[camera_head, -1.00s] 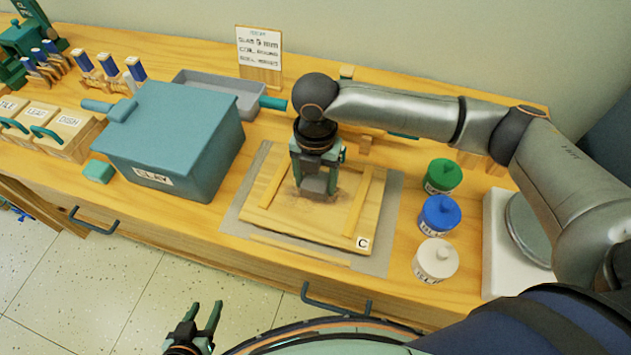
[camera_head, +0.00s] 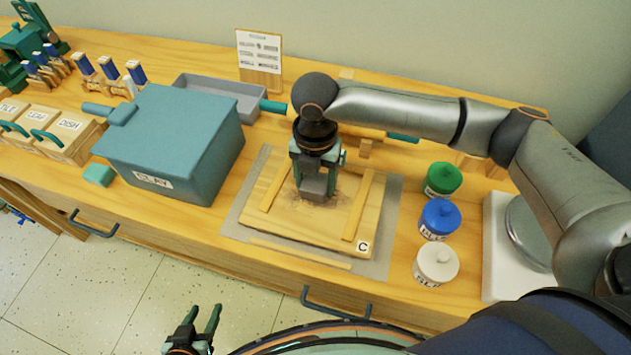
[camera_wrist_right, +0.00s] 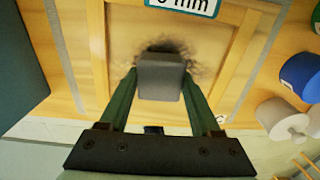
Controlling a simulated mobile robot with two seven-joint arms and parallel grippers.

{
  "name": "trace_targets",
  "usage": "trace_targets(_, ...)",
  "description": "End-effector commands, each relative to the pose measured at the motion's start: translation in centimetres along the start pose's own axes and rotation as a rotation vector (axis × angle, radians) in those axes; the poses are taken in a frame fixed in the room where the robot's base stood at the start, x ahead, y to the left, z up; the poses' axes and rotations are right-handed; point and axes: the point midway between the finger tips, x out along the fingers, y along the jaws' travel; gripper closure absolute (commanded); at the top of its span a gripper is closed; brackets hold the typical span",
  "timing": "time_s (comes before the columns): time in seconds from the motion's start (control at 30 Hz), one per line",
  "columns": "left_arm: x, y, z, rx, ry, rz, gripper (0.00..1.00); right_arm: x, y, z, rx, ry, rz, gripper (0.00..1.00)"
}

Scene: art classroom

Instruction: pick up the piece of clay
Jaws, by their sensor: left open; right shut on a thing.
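The piece of clay is a grey block (camera_wrist_right: 160,78) between the fingers of my right gripper (camera_wrist_right: 158,90) in the right wrist view. The fingers touch it on both sides. In the head view the right gripper (camera_head: 315,185) points down over the wooden board marked C (camera_head: 300,236), with the grey clay (camera_head: 313,186) at its tips. I cannot tell whether the clay is clear of the board. My left gripper (camera_head: 205,322) is open and empty, low in front of the bench.
A teal box labelled CLAY (camera_head: 170,140) stands left of the board. Green (camera_head: 443,180), blue (camera_head: 439,219) and white (camera_head: 436,262) jars stand right of it, beside a white scale (camera_head: 492,245). A grey tray (camera_head: 250,98) and a sign (camera_head: 259,55) are behind.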

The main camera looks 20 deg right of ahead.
Motion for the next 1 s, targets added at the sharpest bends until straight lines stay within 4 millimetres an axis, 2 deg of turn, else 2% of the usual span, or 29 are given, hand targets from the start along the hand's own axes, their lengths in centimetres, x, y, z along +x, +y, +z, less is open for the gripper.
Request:
trace_targets(0.17, -0.2, -0.1, -0.2, 0.0, 0.001, -0.001, 0.5, -2.7, 0.1, 0.1, 0.001, -0.002, 0.003, 1.0)
trace_targets(0.43, -0.6, -0.3, -0.6, 0.0, 0.007, -0.008, 0.5, -8.7, 3.3, -4.1, -0.007, -0.002, 0.007, 1.0)
trace_targets(0.6, -0.6, -0.3, -0.3, 0.0, 0.003, -0.009, 0.5, -10.4, 5.8, -7.7, -0.007, 0.0, 0.003, 1.0)
trace_targets(0.7, -0.6, -0.3, -0.3, 0.0, 0.002, -0.009, 0.5, -11.2, 6.9, -9.1, -0.004, 0.001, 0.002, 1.0)
trace_targets(1.0, -0.7, -0.3, -0.2, 0.0, -0.001, -0.008, 0.5, -12.3, 8.4, -11.1, 0.001, 0.0, 0.0, 1.0)
